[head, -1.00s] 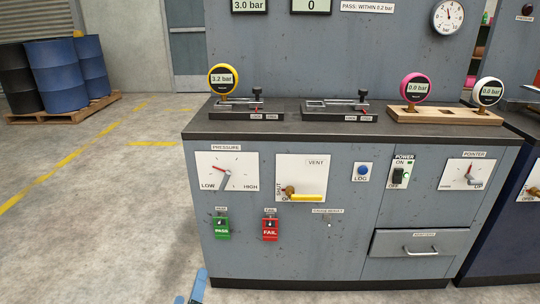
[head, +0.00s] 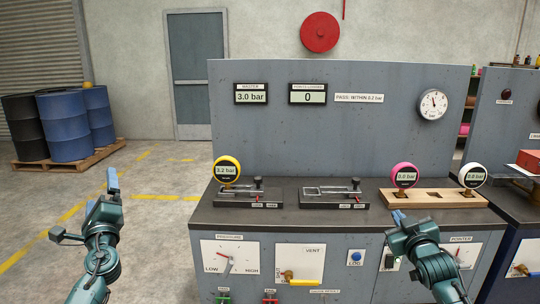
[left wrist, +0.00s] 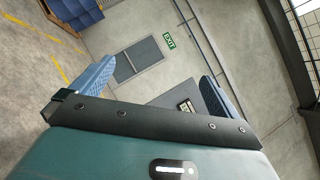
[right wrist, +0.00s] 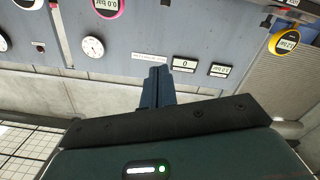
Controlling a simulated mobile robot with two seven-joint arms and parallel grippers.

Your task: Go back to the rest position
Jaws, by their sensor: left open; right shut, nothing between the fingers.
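My left gripper (head: 112,188) is raised at the left of the head view, over the floor and clear of the bench. In the left wrist view its two blue fingers (left wrist: 150,88) stand wide apart with nothing between them. My right gripper (head: 398,217) is in front of the bench's right half, near the front edge of the worktop in the picture. In the right wrist view its blue fingers (right wrist: 157,88) are together and hold nothing. Part of the bench front is hidden behind my right arm.
The bench worktop (head: 290,222) carries a yellow gauge (head: 228,170) reading 3.2 bar, two clamp fixtures, and a wooden block (head: 440,199) with pink (head: 404,177) and white (head: 472,176) gauges. Barrels (head: 62,128) stand on a pallet at the left. The floor between is clear.

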